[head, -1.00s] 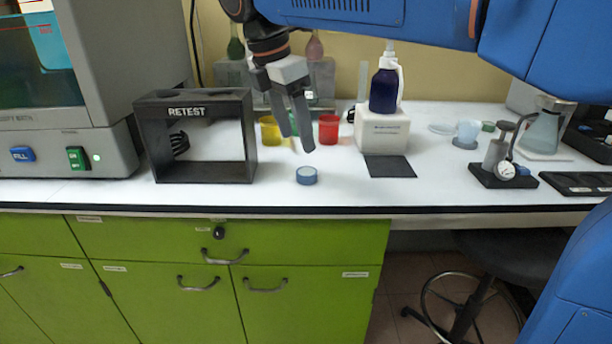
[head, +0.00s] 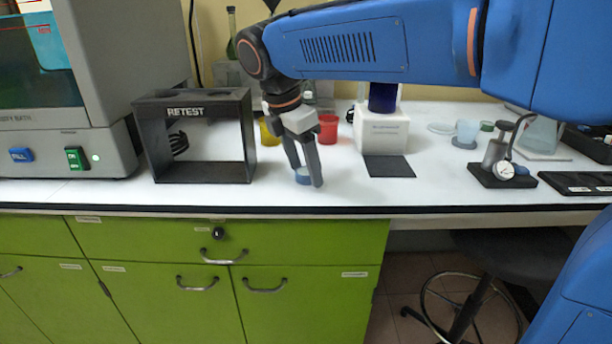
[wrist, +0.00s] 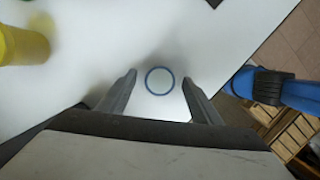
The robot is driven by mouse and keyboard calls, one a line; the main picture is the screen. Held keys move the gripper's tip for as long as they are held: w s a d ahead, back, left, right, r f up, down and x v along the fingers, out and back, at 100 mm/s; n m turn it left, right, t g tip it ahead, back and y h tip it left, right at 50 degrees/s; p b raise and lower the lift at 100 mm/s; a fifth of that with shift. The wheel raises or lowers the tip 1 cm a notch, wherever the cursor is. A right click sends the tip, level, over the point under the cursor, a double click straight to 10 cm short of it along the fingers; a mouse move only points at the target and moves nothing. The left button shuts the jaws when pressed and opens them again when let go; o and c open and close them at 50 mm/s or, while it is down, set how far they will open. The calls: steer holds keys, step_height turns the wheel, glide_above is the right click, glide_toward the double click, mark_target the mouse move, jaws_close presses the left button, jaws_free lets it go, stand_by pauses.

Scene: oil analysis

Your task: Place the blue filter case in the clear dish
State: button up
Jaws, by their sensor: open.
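The blue filter case (head: 301,178), a small round case with a pale top and a blue rim, lies on the white bench near its front edge. In the wrist view the case (wrist: 148,84) is between and slightly beyond my fingertips. My gripper (head: 308,181) is open and pointed down, its fingers on either side of the case with nothing held. The fingers partly hide the case in the head view. A flat, pale, clear-looking dish (head: 440,128) lies toward the back right of the bench.
A black RETEST frame (head: 245,140) stands left of my gripper. Behind are a red cup (head: 328,130) and a yellow cup (wrist: 20,45). A white box (head: 384,135) and dark mat (head: 389,166) are right. A gauge stand (head: 497,170) stands further right.

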steer(key=c, duration=1.2)
steer(key=shift+c, duration=0.2)
